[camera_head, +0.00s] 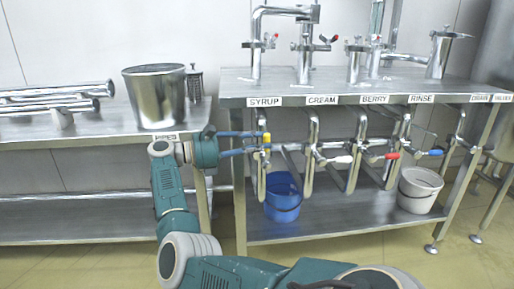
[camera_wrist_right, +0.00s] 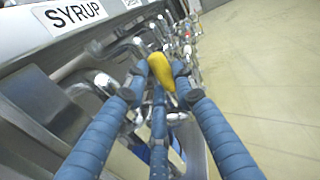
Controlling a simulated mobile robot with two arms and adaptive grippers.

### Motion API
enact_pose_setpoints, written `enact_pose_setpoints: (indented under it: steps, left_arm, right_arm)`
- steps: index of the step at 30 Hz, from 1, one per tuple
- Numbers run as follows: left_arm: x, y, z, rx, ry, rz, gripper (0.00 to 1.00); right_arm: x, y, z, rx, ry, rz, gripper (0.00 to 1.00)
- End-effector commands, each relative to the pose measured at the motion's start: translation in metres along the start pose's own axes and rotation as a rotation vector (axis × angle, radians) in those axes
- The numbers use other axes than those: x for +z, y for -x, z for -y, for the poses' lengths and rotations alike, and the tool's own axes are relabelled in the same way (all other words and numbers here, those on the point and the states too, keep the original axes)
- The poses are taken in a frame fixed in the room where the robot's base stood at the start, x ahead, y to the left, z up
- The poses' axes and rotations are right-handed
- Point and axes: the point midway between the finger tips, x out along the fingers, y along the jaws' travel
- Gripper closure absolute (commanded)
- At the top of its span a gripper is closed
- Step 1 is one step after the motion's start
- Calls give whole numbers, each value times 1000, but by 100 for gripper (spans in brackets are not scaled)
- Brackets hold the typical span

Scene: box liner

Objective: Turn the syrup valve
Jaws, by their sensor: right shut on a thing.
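The syrup valve's yellow handle (camera_head: 266,138) sits below the SYRUP label (camera_head: 265,101) at the left end of the valve row. My right gripper (camera_head: 263,142) reaches it from the left, its blue fingers shut on the handle. In the right wrist view the yellow handle (camera_wrist_right: 162,70) lies between the fingertips (camera_wrist_right: 160,82), pointing toward the camera. The syrup pipe (camera_head: 261,180) hangs down behind the fingers. My left gripper is not in view.
White (camera_head: 341,159), red (camera_head: 391,156) and blue (camera_head: 432,153) handles stand to the right under CREAM, BERRY and RINSE. A blue bucket (camera_head: 283,203) and a white bucket (camera_head: 418,196) are on the lower shelf. A steel pot (camera_head: 156,98) stands on the left table.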

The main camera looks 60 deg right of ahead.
Motion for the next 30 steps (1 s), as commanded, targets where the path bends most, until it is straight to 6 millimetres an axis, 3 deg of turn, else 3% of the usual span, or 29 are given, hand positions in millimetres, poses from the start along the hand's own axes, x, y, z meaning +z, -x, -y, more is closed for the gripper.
enact_pose_setpoints:
  steps: [19, 20, 22, 30]
  left_arm:
    - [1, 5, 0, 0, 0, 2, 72]
    - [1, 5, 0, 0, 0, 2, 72]
    - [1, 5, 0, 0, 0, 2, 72]
    - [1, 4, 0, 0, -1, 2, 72]
  right_arm:
    - [-5, 0, 1, -2, 5, 15, 100]
    - [-5, 0, 1, -2, 5, 15, 71]
    - [-4, 0, 1, -2, 5, 16, 57]
    - [-2, -1, 1, -1, 5, 18, 55]
